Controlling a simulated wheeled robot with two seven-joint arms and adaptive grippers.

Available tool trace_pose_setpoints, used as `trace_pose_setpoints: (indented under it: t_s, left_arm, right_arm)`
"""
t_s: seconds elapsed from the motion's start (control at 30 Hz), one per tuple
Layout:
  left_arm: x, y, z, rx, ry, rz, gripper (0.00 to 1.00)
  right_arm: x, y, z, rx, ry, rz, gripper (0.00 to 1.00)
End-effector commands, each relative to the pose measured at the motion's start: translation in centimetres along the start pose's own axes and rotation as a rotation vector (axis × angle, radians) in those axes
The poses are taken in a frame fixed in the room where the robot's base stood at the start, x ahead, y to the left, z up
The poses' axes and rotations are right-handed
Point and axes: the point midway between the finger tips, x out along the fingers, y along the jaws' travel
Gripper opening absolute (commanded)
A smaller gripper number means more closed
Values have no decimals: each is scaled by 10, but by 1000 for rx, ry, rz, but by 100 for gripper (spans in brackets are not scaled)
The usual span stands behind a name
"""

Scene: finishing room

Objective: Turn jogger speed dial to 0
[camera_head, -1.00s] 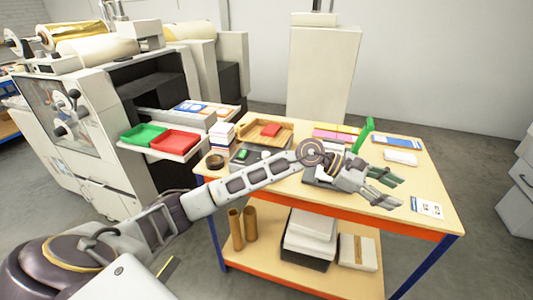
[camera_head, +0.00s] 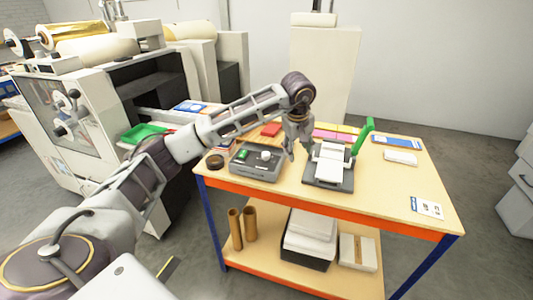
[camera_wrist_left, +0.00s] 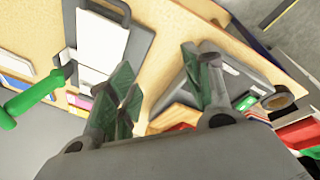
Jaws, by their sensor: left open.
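The jogger (camera_head: 256,163) is a low grey box on the table, with a green button (camera_head: 243,154) and a pale round dial (camera_head: 265,155) on top. The dial's setting is too small to read. My left gripper (camera_head: 299,153) is open and empty, pointing down just right of the jogger, between it and the stapler-like machine with a green lever. In the left wrist view the gripper's fingers (camera_wrist_left: 165,78) stand apart; the right-hand one partly covers the jogger (camera_wrist_left: 192,98), whose green button (camera_wrist_left: 246,103) shows. My right gripper is out of view.
The machine with the green lever (camera_head: 362,136) stands close on the right of my gripper. A wooden tray with a red block (camera_head: 271,129) is behind. The table's front right is mostly clear.

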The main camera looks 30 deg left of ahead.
Motion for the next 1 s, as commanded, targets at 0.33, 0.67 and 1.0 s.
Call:
trace_pose_setpoints:
  t_s: [0.33,0.67,1.0]
  left_arm:
    - [-44,-45,-75,-4,216,-190,50]
    - [-47,-48,-79,-5,228,-204,50]
    - [-38,-50,-81,-5,227,-203,50]
  right_arm:
    - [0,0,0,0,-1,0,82]
    - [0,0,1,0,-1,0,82]
    - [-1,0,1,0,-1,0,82]
